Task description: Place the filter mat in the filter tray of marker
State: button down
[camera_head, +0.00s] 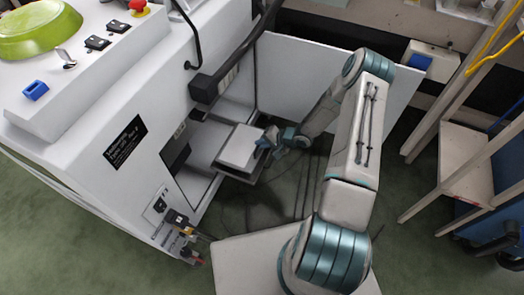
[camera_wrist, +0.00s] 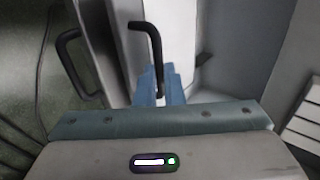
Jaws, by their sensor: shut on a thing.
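The filter mat (camera_head: 238,148) is a pale slab in the head view, at the opening of the white machine. It also shows as a white face in the wrist view (camera_wrist: 133,50), with a black hooked handle (camera_wrist: 153,38). My gripper (camera_head: 272,141) is at its right edge. In the wrist view my gripper's blue fingers (camera_wrist: 160,88) are shut on that handle. The grey filter tray (camera_head: 236,174) sticks out just below the mat. A second black handle (camera_wrist: 70,65) shows left of the mat. Whether the mat rests on the tray is hidden.
The white machine (camera_head: 95,125) stands at left, with an open door panel (camera_head: 290,75) behind my arm. Cables and connectors (camera_head: 180,222) hang at its lower corner. A wooden frame (camera_head: 450,165) stands at right.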

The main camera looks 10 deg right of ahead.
aim_at(261, 149)
jog(key=shift+f+b, duration=0.9)
jog(key=shift+f, duration=1)
jog(key=shift+f, duration=0.1)
jog(key=c, duration=1.5)
grip_release()
jog(key=shift+c, duration=0.2)
